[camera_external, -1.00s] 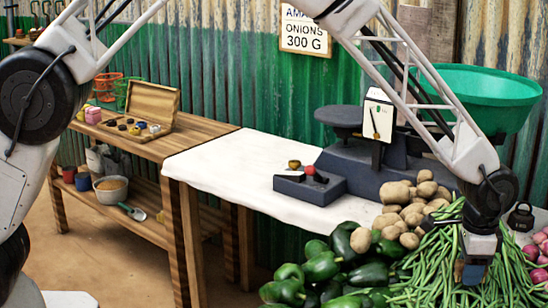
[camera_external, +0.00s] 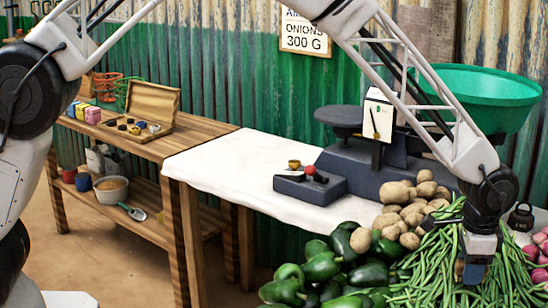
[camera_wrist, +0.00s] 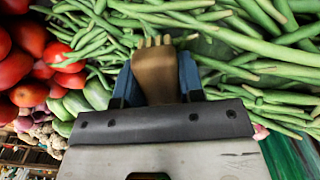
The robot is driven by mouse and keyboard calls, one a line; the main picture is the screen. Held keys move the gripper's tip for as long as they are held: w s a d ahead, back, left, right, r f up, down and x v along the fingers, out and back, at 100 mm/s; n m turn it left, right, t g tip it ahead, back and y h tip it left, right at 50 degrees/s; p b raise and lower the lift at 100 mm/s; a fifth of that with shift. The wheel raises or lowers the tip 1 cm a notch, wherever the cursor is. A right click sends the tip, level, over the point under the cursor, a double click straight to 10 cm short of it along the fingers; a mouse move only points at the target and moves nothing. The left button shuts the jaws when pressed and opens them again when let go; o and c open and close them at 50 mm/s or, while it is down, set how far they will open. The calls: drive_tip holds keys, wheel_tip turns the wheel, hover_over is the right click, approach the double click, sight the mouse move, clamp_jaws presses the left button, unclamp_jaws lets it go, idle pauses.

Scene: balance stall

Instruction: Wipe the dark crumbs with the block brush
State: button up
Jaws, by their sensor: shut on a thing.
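My gripper (camera_wrist: 154,85) is shut on a brown piece with short pale bristle-like tips, which looks like the block brush (camera_wrist: 155,72). Its blue fingers press on both sides of it in the wrist view. In the external view my gripper (camera_external: 474,270) points down, low over the heap of green beans (camera_external: 425,277) at the lower right. The brush is mostly hidden there. I cannot tell whether its tips touch the beans. I cannot make out dark crumbs in either view.
Potatoes (camera_external: 413,210), green peppers (camera_external: 322,267) and onions (camera_external: 541,240) surround the beans. A dark scale (camera_external: 365,175) with a green pan (camera_external: 478,95) stands behind. The white cloth (camera_external: 225,170) is clear at its left. Red tomatoes (camera_wrist: 28,40) lie left in the wrist view.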

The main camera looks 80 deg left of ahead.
drive_tip(key=shift+w+a+r, duration=0.2)
drive_tip(key=shift+a+r, duration=0.4)
drive_tip(key=shift+a, duration=0.05)
drive_tip(key=s+a+r+n, duration=0.2)
drive_tip(key=a+r+n, duration=0.6)
drive_tip(key=a+r, duration=2.25)
drive_tip(key=s+a+f+n, duration=0.1)
drive_tip(key=s+a+f, duration=0.15)
drive_tip(key=a, duration=0.85)
drive_tip(key=s+a+f, duration=0.1)
drive_tip(key=s+a, duration=0.3)
drive_tip(key=a, duration=0.7)
drive_tip(key=s+a+f, duration=0.2)
drive_tip(key=a+f, duration=0.1)
drive_tip(key=a, duration=0.2)
drive_tip(key=s+a+f, duration=0.3)
drive_tip(key=a, duration=0.2)
drive_tip(key=s+a+f, duration=0.2)
drive_tip(key=a+f, duration=0.2)
drive_tip(key=a, duration=0.1)
drive_tip(key=shift+s+a, duration=0.2)
drive_tip(key=shift+s, duration=0.15)
drive_tip(key=s+a+f, duration=0.6)
drive_tip(key=a+f, duration=0.1)
drive_tip(key=f, duration=0.2)
drive_tip(key=s+a+f, duration=0.7)
drive_tip(key=f, duration=0.3)
drive_tip(key=shift+s+f, duration=0.15)
drive_tip(key=shift+f, duration=0.1)
